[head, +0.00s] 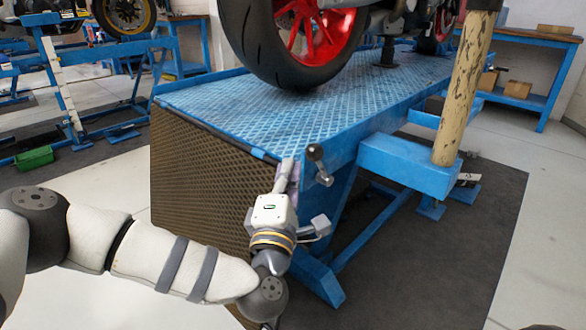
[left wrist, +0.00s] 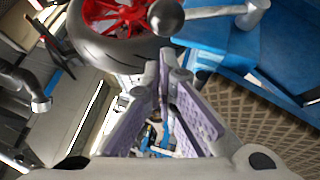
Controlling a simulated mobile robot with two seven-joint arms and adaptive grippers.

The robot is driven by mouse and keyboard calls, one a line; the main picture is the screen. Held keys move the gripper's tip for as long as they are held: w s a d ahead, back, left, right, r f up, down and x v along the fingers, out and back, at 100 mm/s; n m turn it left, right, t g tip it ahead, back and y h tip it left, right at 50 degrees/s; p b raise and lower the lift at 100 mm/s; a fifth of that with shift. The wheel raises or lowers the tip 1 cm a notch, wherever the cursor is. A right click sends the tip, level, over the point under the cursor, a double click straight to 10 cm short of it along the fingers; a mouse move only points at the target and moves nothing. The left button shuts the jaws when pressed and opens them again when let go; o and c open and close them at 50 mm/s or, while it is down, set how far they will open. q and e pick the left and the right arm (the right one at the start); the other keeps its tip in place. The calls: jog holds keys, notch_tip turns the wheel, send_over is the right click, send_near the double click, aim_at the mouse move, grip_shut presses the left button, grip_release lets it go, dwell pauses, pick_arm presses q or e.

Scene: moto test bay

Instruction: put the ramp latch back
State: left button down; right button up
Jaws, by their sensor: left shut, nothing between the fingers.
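The ramp latch (head: 318,163) is a short metal lever with a dark ball knob, at the front corner of the blue lift. In the left wrist view the latch (left wrist: 208,12) runs across the top, its black ball at the left end. My left gripper (head: 288,168) is just left of the latch in the head view, its fingers shut and empty. In the left wrist view the fingertips (left wrist: 165,72) are below the ball, with a gap in the picture. My right gripper is out of view.
A motorcycle with a red-rimmed front wheel (head: 293,45) stands on the blue lift table (head: 250,105). A worn wooden post (head: 465,90) rises at the lift's right side. A blue workbench (head: 530,75) stands behind.

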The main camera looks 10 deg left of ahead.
aim_at(312, 144)
pick_arm(q)
jog(key=shift+w+d+r, duration=0.2)
jog(key=shift+w+d, duration=0.25)
jog(key=shift+r, duration=0.15)
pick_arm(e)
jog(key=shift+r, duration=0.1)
pick_arm(q)
jog(key=w+d+r+m+g+p, duration=0.1)
jog(key=r+g+p, duration=0.1)
jog(key=p, duration=0.2)
jog(key=w+d+r+m+g+p, duration=0.1)
jog(key=w+r+p, duration=0.1)
jog(key=p, duration=0.2)
jog(key=shift+d+m+g, duration=0.15)
jog(key=shift+m+g, duration=0.25)
jog(key=shift+w+d+p, duration=0.3)
jog(key=shift+w+d, duration=0.15)
jog(key=shift+w, duration=0.15)
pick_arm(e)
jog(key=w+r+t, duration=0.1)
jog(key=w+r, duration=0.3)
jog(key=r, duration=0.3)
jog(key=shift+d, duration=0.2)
pick_arm(q)
jog(key=shift+a, duration=0.1)
